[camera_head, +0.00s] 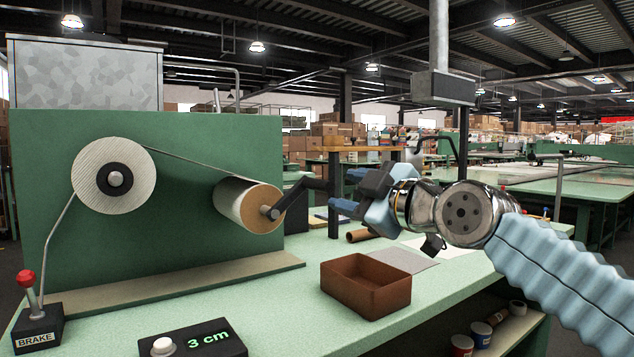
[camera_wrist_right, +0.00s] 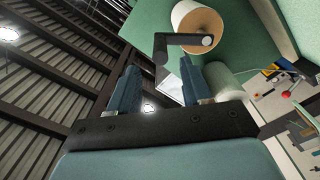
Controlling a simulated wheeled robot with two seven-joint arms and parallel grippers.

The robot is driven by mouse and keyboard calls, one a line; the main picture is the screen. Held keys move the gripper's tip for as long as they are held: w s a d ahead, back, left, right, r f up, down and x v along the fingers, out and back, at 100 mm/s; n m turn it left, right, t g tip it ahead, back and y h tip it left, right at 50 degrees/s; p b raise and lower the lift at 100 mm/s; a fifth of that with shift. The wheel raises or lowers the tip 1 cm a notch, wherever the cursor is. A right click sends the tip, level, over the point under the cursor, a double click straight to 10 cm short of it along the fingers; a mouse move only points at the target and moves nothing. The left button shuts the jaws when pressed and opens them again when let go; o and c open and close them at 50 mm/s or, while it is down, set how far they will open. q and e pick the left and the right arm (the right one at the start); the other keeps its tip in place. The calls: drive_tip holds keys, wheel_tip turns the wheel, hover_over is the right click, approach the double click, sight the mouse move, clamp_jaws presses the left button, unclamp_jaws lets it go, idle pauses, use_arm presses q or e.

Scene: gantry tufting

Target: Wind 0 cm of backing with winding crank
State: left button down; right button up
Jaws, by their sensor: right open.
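The winding crank (camera_head: 290,198) is a dark bent arm on the hub of the right-hand backing roll (camera_head: 240,205), which stands out from a green panel. In the wrist view the crank (camera_wrist_right: 183,39) runs left from the hub, and its handle reaches down between my fingers. My right gripper (camera_head: 338,195) is open around the handle; its fingers (camera_wrist_right: 158,85) stand apart on both sides, and I see no clear contact. The counter box (camera_head: 195,342) reads 3 cm in green. My left gripper is not in view.
A white supply roll (camera_head: 115,176) feeds a strand to the right-hand roll. A brake lever (camera_head: 31,290) with a red knob stands at the front left. A brown open box (camera_head: 366,286) sits on the green table (camera_head: 285,305) below my right arm. A metal post hangs at the upper right.

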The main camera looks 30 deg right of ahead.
sight(320, 186)
drive_tip(key=w, duration=0.3)
drive_tip(key=w+p, duration=0.1)
drive_tip(key=w, duration=0.5)
drive_tip(key=shift+a+p, duration=0.35)
drive_tip(key=shift+c, duration=0.4)
clamp_jaws()
